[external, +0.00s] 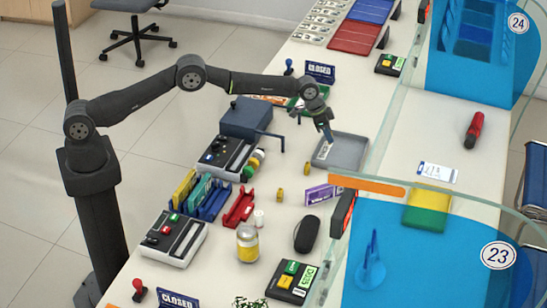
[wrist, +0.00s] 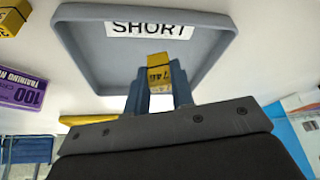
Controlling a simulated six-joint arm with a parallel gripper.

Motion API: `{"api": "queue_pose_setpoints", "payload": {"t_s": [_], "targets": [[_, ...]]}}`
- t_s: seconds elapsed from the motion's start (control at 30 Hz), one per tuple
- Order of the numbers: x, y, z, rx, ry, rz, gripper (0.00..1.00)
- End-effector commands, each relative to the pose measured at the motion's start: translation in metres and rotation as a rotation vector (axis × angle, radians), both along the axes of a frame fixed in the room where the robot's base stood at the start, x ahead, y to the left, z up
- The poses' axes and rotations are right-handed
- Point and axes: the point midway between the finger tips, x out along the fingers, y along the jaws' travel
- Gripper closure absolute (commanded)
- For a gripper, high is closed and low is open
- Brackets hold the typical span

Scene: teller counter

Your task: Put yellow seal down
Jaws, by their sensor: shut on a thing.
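My gripper (external: 327,138) is shut on a yellow seal (wrist: 158,70), a small yellow block with a dark band and markings, held between the blue fingers (wrist: 157,92). The grey tray (external: 365,152) lies under my gripper in the external view. I cannot tell how high the seal is above the tray. The seal is not clearly seen in the external view.
Two small yellow pieces (external: 308,168) (external: 280,195) stand on the counter left of the tray. A purple bundle (external: 320,193) lies below it. A dark box (external: 248,118) with a blue-grey bar is to the left. Glass panels (external: 395,110) edge the right side.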

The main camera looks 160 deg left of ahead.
Motion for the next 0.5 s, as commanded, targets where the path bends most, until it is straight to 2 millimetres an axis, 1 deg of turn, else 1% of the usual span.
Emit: {"api": "queue_pose_setpoints", "payload": {"t_s": [0.03, 0.1, 0.2, 0.5], "targets": [[0.000, -0.001, -0.009, -0.004, 0.001, 0.000, 0.99], [0.000, -0.001, -0.020, -0.003, 0.001, 0.000, 0.99], [0.000, -0.001, -0.031, -0.003, 0.001, 0.000, 0.99], [0.000, -0.001, -0.033, -0.001, 0.000, 0.000, 0.99]]}}
